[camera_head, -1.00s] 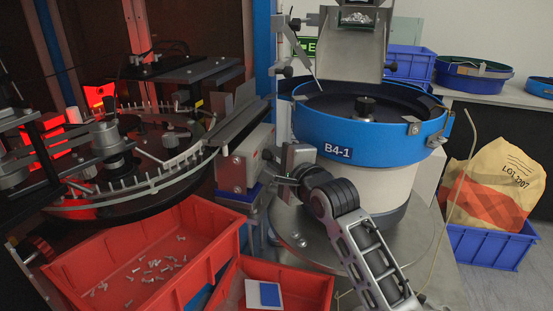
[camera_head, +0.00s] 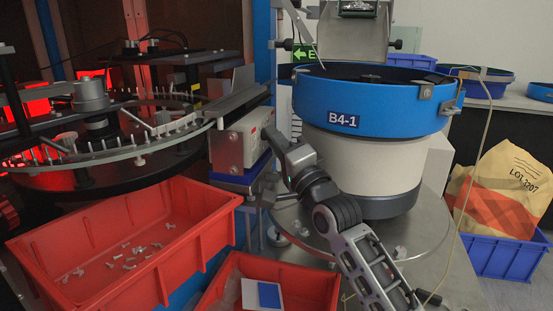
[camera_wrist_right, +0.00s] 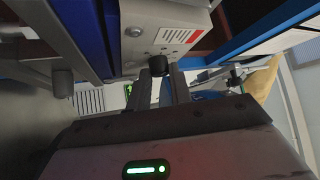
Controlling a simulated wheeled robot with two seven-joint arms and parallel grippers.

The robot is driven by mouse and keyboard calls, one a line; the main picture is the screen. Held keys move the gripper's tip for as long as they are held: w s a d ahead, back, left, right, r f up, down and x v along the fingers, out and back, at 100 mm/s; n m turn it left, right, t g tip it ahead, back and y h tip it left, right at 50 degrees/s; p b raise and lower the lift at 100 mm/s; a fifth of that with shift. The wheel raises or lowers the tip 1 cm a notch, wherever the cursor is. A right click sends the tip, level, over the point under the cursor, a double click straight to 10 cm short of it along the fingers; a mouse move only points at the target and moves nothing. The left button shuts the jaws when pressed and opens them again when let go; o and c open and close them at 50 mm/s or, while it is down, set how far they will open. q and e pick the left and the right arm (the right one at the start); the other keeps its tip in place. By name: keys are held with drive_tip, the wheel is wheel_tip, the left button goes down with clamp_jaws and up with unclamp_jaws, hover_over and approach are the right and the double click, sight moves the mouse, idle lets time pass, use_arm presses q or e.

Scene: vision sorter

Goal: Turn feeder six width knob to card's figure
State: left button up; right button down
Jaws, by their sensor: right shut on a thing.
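A grey control box (camera_head: 241,140) stands between the round track and the blue-rimmed bowl feeder (camera_head: 375,104) marked B4-1. In the right wrist view the box (camera_wrist_right: 150,38) carries a label with a red patch and a small black knob (camera_wrist_right: 158,65). My right gripper (camera_head: 270,136) is at the box's right side; in the wrist view its two fingers (camera_wrist_right: 158,76) are shut on the black knob. The knob is hidden in the head view. No scale or figure on it is readable. A white and blue card (camera_head: 263,294) lies in the front red bin. My left gripper is out of view.
Two red bins (camera_head: 222,203) stand in front, one with several small screws. A round track (camera_head: 110,155) with pins is at left. A paper sack (camera_head: 500,185) in a blue crate (camera_head: 505,256) stands at right. The bowl feeder is close to my right arm.

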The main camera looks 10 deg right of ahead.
drive_tip(key=shift+f+n+y+b, duration=0.2)
drive_tip(key=shift+n+y+b, duration=0.3)
drive_tip(key=shift+n+b, duration=0.25)
drive_tip(key=shift+r, duration=0.1)
drive_tip(key=c, duration=1.3)
unclamp_jaws()
drive_tip(key=shift+o, duration=0.2)
drive_tip(key=b+v, duration=0.1)
drive_tip(key=v, duration=0.7)
drive_tip(key=b+v, duration=0.1)
drive_tip(key=v, duration=0.7)
drive_tip(key=shift+w+f, duration=0.15)
drive_tip(key=shift+f, duration=0.05)
drive_tip(key=shift+f, duration=0.1)
